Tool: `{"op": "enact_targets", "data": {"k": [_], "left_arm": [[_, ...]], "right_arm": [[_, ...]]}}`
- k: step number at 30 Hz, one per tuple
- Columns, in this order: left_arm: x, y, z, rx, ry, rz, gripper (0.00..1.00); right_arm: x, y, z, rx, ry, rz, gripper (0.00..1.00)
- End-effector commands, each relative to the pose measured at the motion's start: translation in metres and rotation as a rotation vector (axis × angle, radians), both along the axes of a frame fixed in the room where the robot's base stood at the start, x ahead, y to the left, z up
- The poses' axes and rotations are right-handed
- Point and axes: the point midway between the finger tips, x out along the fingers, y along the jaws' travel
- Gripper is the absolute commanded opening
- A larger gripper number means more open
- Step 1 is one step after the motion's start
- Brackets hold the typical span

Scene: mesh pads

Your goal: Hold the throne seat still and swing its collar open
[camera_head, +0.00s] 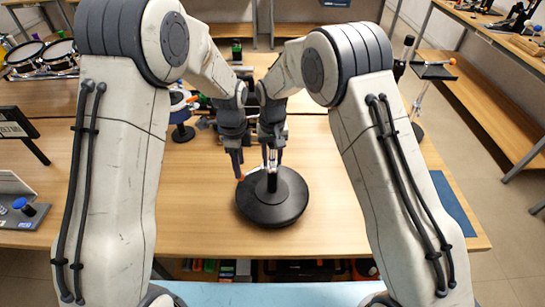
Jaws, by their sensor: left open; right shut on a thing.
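The throne seat (285,205) is a round black disc lying flat on the wooden table, with a short dark and silver upright part at its centre. My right gripper (272,156) points down over that centre and is shut on the upright part. My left gripper (237,164) is open, just left of the upright part and above the seat's back left edge. A small orange-tipped piece shows by its fingertips; I cannot tell whether they touch it. The collar is small and partly hidden by the grippers, so its position is unclear.
The table (350,215) is clear around the seat at front and right. A blue mat (455,205) lies at the right edge. A laptop (18,205) and a black sign (18,127) stand at left. Drums (40,58) and small items lie behind.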

Motion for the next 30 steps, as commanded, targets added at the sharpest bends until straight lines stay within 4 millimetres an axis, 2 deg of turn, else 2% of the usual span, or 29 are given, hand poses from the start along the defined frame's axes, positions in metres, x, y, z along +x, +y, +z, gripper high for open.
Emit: {"op": "enact_targets", "data": {"k": [1,12,20,21,25,30], "left_arm": [[-0.001,0.000,-0.004,0.000,0.003,0.000,0.53],[0.000,0.001,-0.036,0.001,0.002,0.002,0.53],[0.000,0.001,-0.039,0.001,0.000,0.002,0.53],[0.000,0.001,-0.038,0.001,0.000,0.002,0.49],[0.000,0.001,-0.038,0.001,0.000,0.002,0.00],[0.001,0.001,-0.038,0.001,0.000,0.002,0.00]], "right_arm": [[-0.004,-0.001,-0.006,-0.005,0.013,0.000,0.00],[-0.004,-0.001,-0.006,-0.006,0.015,0.000,0.00],[-0.005,-0.001,-0.006,-0.006,0.015,0.000,0.00],[-0.005,-0.001,-0.006,-0.006,0.015,0.000,0.00],[-0.005,-0.001,-0.006,-0.006,0.015,0.000,0.00],[-0.005,-0.001,-0.006,-0.006,0.016,0.000,0.00]]}}
